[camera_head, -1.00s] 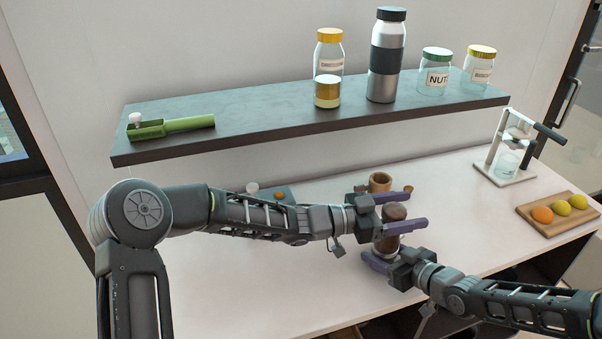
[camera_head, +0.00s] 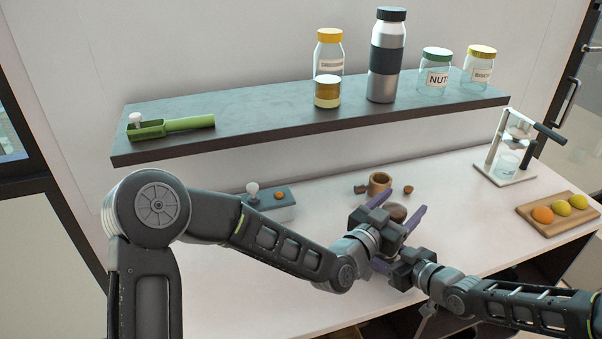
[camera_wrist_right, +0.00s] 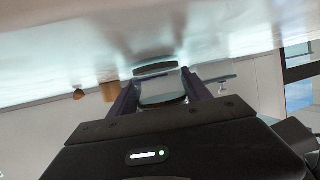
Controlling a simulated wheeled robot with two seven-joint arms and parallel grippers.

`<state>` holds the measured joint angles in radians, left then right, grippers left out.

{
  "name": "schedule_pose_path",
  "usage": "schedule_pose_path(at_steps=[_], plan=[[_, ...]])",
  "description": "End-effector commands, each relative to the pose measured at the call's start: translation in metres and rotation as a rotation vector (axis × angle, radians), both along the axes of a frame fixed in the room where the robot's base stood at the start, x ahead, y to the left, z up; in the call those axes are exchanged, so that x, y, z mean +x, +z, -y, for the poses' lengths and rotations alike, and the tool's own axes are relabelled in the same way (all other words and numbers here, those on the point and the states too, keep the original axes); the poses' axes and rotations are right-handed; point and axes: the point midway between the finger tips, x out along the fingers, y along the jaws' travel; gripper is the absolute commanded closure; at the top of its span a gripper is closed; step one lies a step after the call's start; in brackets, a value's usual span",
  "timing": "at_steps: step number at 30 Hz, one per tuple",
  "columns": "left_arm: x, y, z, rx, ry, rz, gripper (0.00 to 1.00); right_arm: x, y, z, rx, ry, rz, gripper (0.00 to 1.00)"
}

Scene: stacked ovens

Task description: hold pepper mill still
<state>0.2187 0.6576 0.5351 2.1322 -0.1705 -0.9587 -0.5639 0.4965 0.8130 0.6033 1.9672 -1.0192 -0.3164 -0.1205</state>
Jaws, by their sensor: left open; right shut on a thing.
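The pepper mill (camera_head: 397,212) stands on the white counter, and only its brown top shows in the head view. The rest is hidden behind my grippers. My left gripper (camera_head: 400,208) is open, with its purple fingers on either side of the mill's top; I cannot tell if they touch it. My right gripper (camera_head: 384,264) is lower and nearer, shut on the mill's body. In the right wrist view, the right gripper (camera_wrist_right: 160,80) has the mill's pale, glassy body (camera_wrist_right: 160,88) between its fingers.
A wooden cup (camera_head: 379,184) stands just behind the mill, with small brown pieces (camera_head: 408,190) beside it. A grey box with a white knob (camera_head: 270,207) is to the left. A fruit board (camera_head: 545,228) and a press stand (camera_head: 510,160) are at right. A shelf (camera_head: 250,120) hangs above.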

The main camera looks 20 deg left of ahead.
Motion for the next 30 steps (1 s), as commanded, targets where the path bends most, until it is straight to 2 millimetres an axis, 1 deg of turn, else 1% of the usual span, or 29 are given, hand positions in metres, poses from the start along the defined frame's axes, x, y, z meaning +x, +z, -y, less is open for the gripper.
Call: schedule_pose_path(at_steps=[2,3,18,19,21,25,30], plan=[[-0.001,-0.002,0.000,0.002,0.062,-0.005,0.29,0.000,-0.001,0.001,-0.001,-0.001,0.000,1.00],[-0.006,-0.001,-0.005,0.008,0.077,-0.005,0.29,0.000,0.000,0.001,-0.001,-0.001,0.000,1.00],[-0.109,-0.001,-0.045,0.008,0.071,-0.003,0.29,0.000,-0.001,0.000,0.000,0.000,-0.001,1.00],[-0.114,-0.001,-0.048,0.007,0.074,-0.004,0.29,0.000,-0.001,0.000,0.000,0.000,-0.001,1.00],[-0.101,-0.006,-0.061,0.013,0.137,-0.024,0.29,0.000,-0.001,0.000,0.000,0.000,-0.001,1.00],[-0.083,-0.006,-0.084,-0.003,0.240,-0.052,0.29,0.000,0.000,0.000,0.000,0.000,0.000,1.00],[-0.058,0.005,-0.108,-0.082,0.369,-0.068,0.29,0.000,0.000,0.000,-0.001,0.000,-0.001,1.00]])
